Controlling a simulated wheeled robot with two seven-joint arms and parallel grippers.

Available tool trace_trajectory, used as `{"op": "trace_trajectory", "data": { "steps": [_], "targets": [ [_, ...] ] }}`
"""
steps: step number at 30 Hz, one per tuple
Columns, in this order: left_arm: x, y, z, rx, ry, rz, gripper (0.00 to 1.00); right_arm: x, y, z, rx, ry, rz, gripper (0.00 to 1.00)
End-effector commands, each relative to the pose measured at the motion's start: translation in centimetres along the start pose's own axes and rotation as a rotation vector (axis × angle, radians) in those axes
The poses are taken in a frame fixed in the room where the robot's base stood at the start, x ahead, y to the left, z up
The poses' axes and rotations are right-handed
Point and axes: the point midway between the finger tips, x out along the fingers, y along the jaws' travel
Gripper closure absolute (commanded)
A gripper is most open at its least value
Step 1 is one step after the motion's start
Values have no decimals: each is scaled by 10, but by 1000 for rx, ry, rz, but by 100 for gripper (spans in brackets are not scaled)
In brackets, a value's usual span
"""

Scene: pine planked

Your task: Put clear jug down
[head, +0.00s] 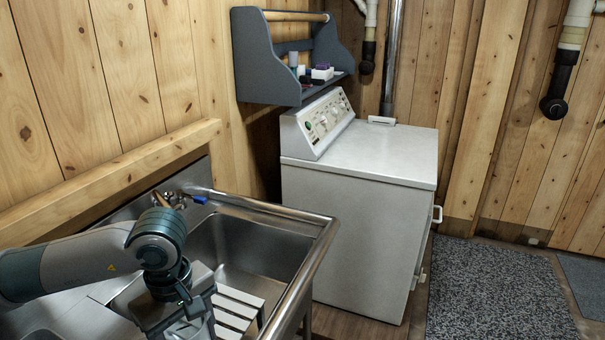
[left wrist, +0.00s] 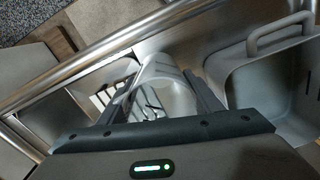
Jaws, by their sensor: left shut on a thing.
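In the left wrist view, my left gripper (left wrist: 163,92) is shut on the clear jug (left wrist: 165,78), with one finger on each side of it. The jug looks like a see-through, rounded vessel, and white slats and grey metal show behind it. In the head view, my left gripper (head: 188,322) is low over the steel sink unit (head: 312,222), and the jug cannot be made out there. I cannot tell whether the jug touches anything below. My right gripper is in neither view.
A grey tub with a handle (left wrist: 283,40) stands close to the gripper's right in the wrist view. A white washer (head: 355,225) stands right of the sink. A grey-blue shelf (head: 262,60) hangs on the wall.

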Motion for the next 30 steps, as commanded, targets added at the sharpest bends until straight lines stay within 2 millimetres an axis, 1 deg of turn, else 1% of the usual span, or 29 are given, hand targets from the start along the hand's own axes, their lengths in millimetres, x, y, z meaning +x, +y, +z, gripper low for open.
{"op": "trace_trajectory", "data": {
  "steps": [12, 18, 24, 30],
  "targets": [
    [12, -8, 4, 598, 3, -6, 65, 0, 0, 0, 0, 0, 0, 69],
    [17, -10, 5, 813, 1, -7, 65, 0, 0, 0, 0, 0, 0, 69],
    [18, -11, 6, 903, 1, -8, 65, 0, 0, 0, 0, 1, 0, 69],
    [18, -11, 6, 911, 1, -8, 65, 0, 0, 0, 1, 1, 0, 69]
  ]
}}
